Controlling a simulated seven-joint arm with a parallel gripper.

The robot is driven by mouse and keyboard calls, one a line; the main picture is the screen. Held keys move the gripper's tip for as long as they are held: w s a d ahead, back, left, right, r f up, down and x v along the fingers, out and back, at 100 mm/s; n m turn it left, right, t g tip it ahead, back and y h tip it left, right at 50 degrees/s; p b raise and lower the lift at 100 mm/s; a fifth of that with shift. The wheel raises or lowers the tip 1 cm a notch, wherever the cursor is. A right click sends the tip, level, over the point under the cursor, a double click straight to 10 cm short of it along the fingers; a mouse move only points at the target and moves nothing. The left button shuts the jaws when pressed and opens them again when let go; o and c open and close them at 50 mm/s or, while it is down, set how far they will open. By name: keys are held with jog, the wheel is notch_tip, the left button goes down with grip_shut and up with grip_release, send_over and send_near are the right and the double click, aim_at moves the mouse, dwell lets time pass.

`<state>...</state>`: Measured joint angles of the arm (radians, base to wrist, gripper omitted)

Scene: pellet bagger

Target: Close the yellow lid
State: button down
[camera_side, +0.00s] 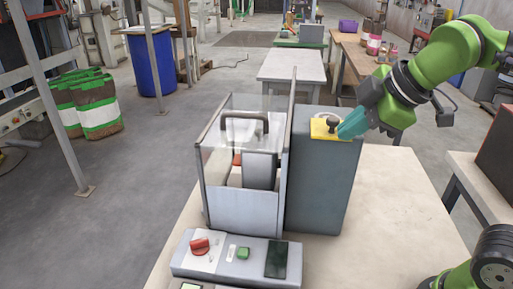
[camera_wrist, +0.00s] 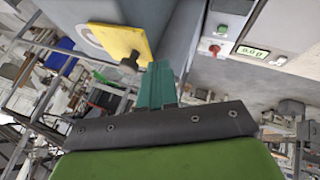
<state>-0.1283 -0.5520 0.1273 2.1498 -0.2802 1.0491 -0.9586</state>
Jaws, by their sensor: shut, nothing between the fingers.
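The yellow lid (camera_side: 319,131) lies on top of the grey machine housing (camera_side: 322,185). A black knob (camera_side: 332,124) stands up on it. In the wrist view the lid (camera_wrist: 115,38) shows as a yellow plate, with the knob (camera_wrist: 130,61) near its lower edge. A pale curved rim (camera_wrist: 83,36) shows beside the lid; I cannot tell how much opening is uncovered. My gripper (camera_side: 345,129) has teal fingers, shut and empty, beside the knob on its right in the side view. In the wrist view the fingertips (camera_wrist: 160,66) are close to the knob; contact cannot be told.
A clear-walled enclosure (camera_side: 240,165) stands left of the housing, with a tall upright panel between. A control box (camera_side: 230,258) with a red knob and green button sits in front. The table (camera_side: 400,215) is bare to the right of the housing.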

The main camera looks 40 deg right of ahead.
jog(key=shift+w+d, duration=0.3)
jog(key=shift+w, duration=0.2)
jog(key=shift+w+d, duration=0.25)
jog(key=shift+w, duration=0.2)
jog(key=w+d, duration=0.5)
